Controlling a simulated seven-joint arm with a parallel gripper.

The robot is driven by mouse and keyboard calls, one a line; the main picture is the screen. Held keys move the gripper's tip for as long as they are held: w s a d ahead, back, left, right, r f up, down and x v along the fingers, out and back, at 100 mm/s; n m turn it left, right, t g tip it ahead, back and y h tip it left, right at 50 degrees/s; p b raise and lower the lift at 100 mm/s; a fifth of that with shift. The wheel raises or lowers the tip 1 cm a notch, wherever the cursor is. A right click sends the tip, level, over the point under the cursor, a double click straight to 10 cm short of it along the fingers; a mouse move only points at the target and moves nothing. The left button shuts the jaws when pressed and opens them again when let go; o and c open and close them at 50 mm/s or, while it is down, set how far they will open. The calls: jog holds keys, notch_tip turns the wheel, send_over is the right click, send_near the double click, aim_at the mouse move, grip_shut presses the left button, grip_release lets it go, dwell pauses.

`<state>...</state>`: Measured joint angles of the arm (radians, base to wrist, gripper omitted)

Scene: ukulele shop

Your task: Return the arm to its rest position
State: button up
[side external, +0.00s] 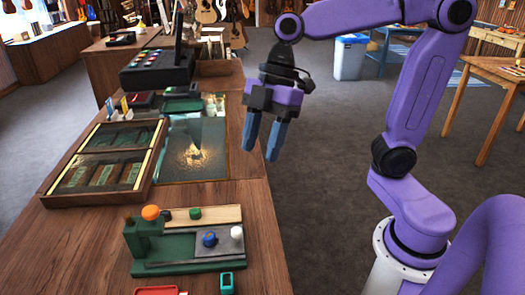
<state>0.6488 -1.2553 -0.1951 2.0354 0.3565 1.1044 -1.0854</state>
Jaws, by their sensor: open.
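My gripper (262,137) hangs from my purple arm near the right edge of the wooden counter. Its two blue-grey fingers point down and stand apart with nothing between them. It is above counter height, clear of the things on the counter. My arm bends over the grey floor to the right of the counter.
A small table (500,75) and a bin (349,58) stand right. Carpet between is clear.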

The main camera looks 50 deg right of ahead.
jog(key=s+d+f+m+h, duration=0.2)
jog(key=s+d+f, duration=0.1)
jog(key=s+f, duration=0.2)
jog(key=s+d+f+m+h, duration=0.2)
jog(key=s+d+f+m, duration=0.1)
jog(key=s+f, duration=0.3)
jog(key=s+d, duration=0.1)
jog(key=s, duration=0.1)
jog(key=shift+s+d, duration=0.25)
jog(key=shift+s, duration=0.05)
